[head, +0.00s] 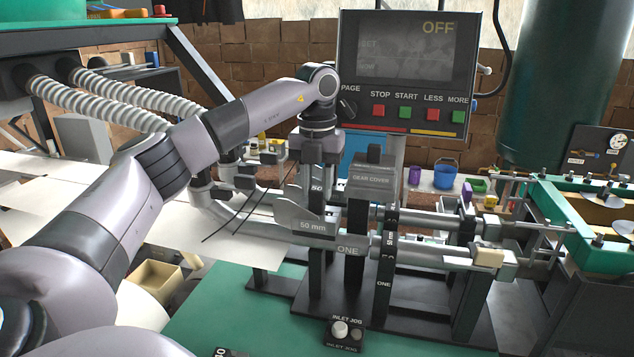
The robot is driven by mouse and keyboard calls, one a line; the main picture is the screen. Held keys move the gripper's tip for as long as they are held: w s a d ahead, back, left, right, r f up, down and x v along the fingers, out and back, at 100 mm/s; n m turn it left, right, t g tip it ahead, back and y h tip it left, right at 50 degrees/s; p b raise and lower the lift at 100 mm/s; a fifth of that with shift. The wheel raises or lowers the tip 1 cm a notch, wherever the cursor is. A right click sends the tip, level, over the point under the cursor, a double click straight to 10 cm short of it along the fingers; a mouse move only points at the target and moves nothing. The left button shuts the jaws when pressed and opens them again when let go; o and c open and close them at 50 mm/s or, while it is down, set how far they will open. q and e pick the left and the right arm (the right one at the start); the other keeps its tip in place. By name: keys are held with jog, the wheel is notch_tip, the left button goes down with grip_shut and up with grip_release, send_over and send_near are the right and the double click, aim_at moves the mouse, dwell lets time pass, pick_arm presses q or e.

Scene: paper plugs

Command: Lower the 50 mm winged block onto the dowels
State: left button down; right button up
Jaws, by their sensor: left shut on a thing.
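The winged block (290,214), grey and marked 50 mm, is in the middle of the head view, at the left end of the machine's long rollers or tubes. My left gripper (316,182) points straight down above it and is shut on its upper part. The block looks level and upright. The dowels cannot be made out; the block and gripper cover that spot, so I cannot tell whether the block touches them. My right gripper is not in view.
The gear cover (372,180) stands close right of my gripper. Behind it is a control panel (405,70) reading OFF. An inlet jog knob box (343,333) sits on the green surface (235,300) in front. A green-framed table (560,215) is at right.

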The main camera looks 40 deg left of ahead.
pick_arm(q)
jog(key=c, duration=0.7)
grip_release()
jog(key=shift+c, duration=0.2)
jog(key=shift+r+p, duration=1.55)
jog(key=shift+r, duration=1.2)
notch_tip(320, 180, up, 7)
jog(key=shift+r, duration=0.1)
